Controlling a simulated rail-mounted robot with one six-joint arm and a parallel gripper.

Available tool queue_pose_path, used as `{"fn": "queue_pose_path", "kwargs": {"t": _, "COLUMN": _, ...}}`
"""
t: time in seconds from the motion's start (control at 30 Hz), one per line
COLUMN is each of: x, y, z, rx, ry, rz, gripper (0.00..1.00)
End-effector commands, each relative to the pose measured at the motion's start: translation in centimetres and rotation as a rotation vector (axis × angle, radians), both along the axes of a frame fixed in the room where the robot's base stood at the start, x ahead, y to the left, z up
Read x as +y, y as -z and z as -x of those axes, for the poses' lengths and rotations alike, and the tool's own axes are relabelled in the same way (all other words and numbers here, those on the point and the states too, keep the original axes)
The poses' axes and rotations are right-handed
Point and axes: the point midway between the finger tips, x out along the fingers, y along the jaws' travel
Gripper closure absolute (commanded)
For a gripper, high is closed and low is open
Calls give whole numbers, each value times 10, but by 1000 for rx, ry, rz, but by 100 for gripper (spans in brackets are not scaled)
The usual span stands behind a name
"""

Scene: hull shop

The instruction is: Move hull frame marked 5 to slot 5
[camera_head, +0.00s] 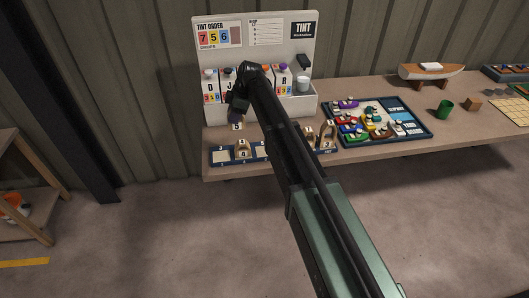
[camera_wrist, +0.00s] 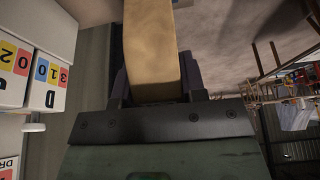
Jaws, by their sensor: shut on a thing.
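My gripper (camera_head: 236,113) is at the left end of the bench, above the blue slotted board (camera_head: 219,157). It is shut on a wooden hull frame whose tag 5 (camera_head: 236,126) shows just below the jaws. In the wrist view the tan wood of the held hull frame (camera_wrist: 150,45) lies between the dark fingers (camera_wrist: 153,82). Another frame, marked 4 (camera_head: 242,148), stands on the board. More wooden frames (camera_head: 326,136) stand at the board's right end. My arm covers the middle of the board, and I cannot make out slot 5.
The tint stand (camera_head: 256,40) with white cartons (camera_head: 211,85) rises close behind my gripper; cartons (camera_wrist: 40,65) also show in the wrist view. A blue-edged tray (camera_head: 415,113) of coloured pieces lies to the right. A model boat (camera_head: 430,72) and green cup (camera_head: 445,108) stand farther right.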

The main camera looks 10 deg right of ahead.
Motion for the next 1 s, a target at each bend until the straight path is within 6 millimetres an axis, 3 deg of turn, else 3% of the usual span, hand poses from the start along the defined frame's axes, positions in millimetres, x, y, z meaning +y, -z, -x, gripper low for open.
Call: {"fn": "queue_pose_path", "kwargs": {"t": 1.0, "x": -103, "y": 1, "z": -1, "rx": 0, "ry": 0, "rz": 0, "gripper": 88}}
